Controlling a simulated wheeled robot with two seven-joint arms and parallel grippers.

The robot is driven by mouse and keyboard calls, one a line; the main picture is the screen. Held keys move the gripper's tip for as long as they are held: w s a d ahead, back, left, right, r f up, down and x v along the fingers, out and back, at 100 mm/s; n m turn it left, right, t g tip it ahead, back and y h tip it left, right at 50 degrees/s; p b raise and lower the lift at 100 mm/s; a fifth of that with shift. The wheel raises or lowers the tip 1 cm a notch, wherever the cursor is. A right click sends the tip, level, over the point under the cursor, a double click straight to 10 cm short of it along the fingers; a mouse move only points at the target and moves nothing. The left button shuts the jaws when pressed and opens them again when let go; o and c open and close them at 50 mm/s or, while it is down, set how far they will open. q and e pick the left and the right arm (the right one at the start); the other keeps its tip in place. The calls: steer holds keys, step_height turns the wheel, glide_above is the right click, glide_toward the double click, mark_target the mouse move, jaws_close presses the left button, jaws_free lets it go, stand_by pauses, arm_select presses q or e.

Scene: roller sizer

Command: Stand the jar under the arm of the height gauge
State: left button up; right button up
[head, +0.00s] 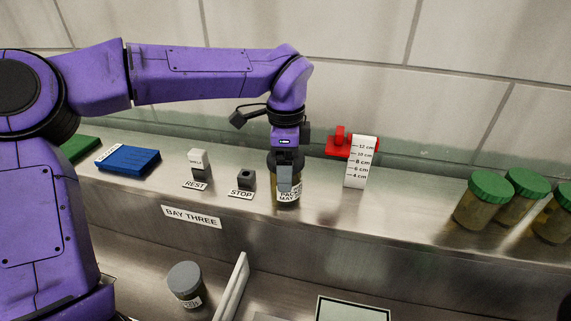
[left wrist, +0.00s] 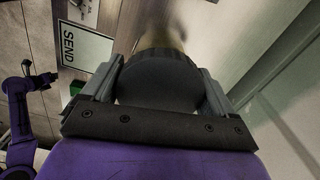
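My left gripper (head: 285,178) points down and is shut on a jar (head: 288,198) with a dark grey lid and a white label. The jar is upright near the shelf's front edge; I cannot tell whether its base touches the shelf. In the left wrist view the jar's lid (left wrist: 157,82) sits between both fingers (left wrist: 155,88). The height gauge (head: 359,165), a white scale with centimetre marks and a red arm (head: 341,142), stands right of the jar, apart from it. In the left wrist view, my right arm shows at the left, its gripper (left wrist: 47,76) too small to read.
Left on the shelf are a blue block (head: 128,161), a REST block (head: 199,162) and a STOP block (head: 246,179). Several green-lidded jars (head: 484,200) stand at right. Below are a grey-lidded jar (head: 186,283) and a white divider (head: 232,287). Shelf between gauge and green-lidded jars is clear.

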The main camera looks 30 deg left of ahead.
arm_select(q)
steer(key=shift+o, duration=0.5)
steer(key=shift+r, duration=0.1)
steer(key=shift+w+r, duration=0.1)
steer(key=shift+r, duration=0.15)
step_height(320, 180, up, 12)
steer(key=shift+f+b, duration=0.15)
steer(key=shift+b, duration=0.15)
